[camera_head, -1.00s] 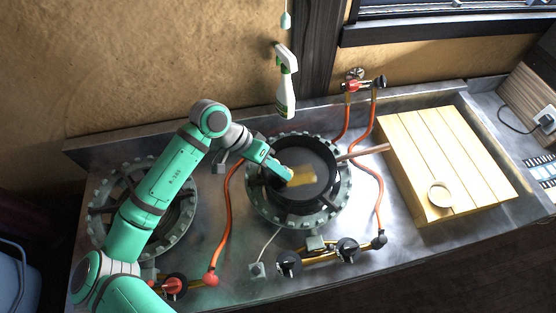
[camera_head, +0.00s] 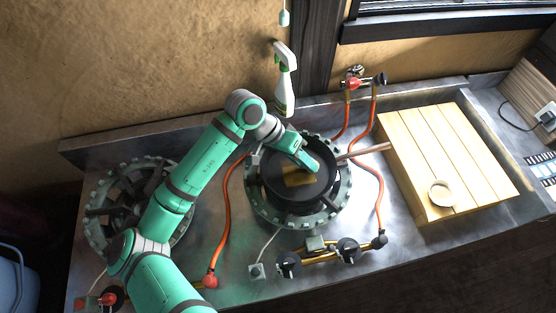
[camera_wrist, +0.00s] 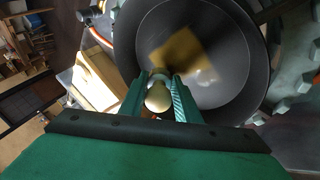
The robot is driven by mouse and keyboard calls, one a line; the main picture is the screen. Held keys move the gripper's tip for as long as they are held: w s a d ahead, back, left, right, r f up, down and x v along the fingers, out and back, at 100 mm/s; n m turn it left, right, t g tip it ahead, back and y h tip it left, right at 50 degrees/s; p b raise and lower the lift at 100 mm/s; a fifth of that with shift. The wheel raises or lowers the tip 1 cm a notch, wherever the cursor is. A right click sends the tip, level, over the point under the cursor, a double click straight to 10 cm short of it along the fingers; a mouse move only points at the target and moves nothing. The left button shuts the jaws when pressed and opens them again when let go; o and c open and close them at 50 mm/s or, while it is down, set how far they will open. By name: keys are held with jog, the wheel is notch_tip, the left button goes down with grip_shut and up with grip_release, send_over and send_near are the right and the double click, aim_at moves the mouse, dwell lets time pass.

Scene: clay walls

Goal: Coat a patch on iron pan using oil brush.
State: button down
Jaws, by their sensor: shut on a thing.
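The iron pan (camera_head: 318,192) is dark and round and sits on the right burner, its handle pointing right. A yellowish oil patch (camera_head: 298,177) lies on the pan floor. It also shows in the wrist view (camera_wrist: 190,52). My gripper (camera_head: 312,166) is over the far right part of the pan, beside the patch. In the wrist view, my gripper (camera_wrist: 158,88) is shut on the pale, rounded handle of the oil brush (camera_wrist: 158,98). The brush's bristles are hidden, so I cannot tell whether they touch the pan.
A slatted wooden board (camera_head: 440,150) with a small round dish (camera_head: 441,194) stands to the right. Orange hoses (camera_head: 373,180) run beside the burner. A spray bottle (camera_head: 284,85) is behind it. An empty burner (camera_head: 110,210) is at left.

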jog(key=shift+w+d, duration=0.15)
jog(key=shift+d, duration=0.65)
jog(key=shift+w+d+r, duration=0.1)
jog(key=shift+r, duration=0.1)
notch_tip(320, 180, up, 4)
jog(key=shift+f, duration=0.1)
jog(key=shift+r, duration=1.95)
